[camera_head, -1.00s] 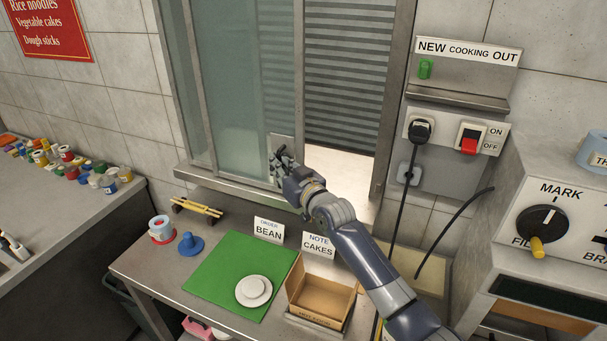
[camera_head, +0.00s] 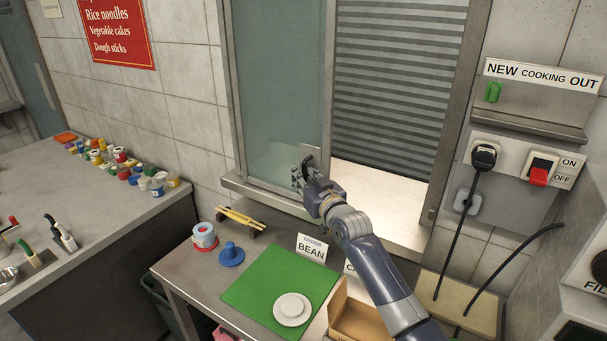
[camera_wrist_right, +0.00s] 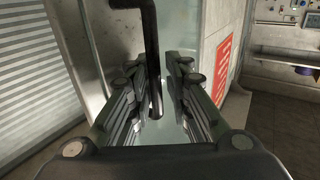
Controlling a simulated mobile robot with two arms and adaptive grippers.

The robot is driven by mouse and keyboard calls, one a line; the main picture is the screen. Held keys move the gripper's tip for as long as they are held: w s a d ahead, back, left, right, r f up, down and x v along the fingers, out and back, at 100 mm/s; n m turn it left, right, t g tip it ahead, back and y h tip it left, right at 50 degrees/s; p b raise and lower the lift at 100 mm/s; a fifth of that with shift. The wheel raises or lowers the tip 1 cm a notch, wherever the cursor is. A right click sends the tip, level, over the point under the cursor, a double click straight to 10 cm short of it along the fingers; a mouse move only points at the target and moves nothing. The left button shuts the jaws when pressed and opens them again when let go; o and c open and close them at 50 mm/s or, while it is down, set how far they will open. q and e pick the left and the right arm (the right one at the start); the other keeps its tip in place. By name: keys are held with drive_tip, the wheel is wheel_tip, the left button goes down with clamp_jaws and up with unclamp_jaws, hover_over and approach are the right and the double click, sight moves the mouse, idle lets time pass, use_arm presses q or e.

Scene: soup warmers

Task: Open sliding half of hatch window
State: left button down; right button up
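The hatch window has a greenish glass sliding half (camera_head: 280,90) at the left of its frame. It lies over the left side, and the right side is an open gap with a grey slatted shutter beyond. A black handle (camera_wrist_right: 152,60) on a metal plate (camera_head: 311,153) sits at the sliding half's right edge. My right gripper (camera_head: 303,174) is at this handle. In the right wrist view the fingers (camera_wrist_right: 160,95) stand apart on both sides of the handle, which is close to the left finger. My left gripper is out of view.
Below the window stands a metal table with a green mat (camera_head: 265,290), plates (camera_head: 292,308), a cardboard box (camera_head: 355,318) and a sign (camera_head: 311,249). A switch panel (camera_head: 525,180) with hanging cables is at the right. A counter (camera_head: 90,215) with several jars is at the left.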

drive_tip(key=shift+r, duration=0.15)
drive_tip(key=shift+d, duration=0.1)
drive_tip(key=v, duration=1.2)
idle(0.3)
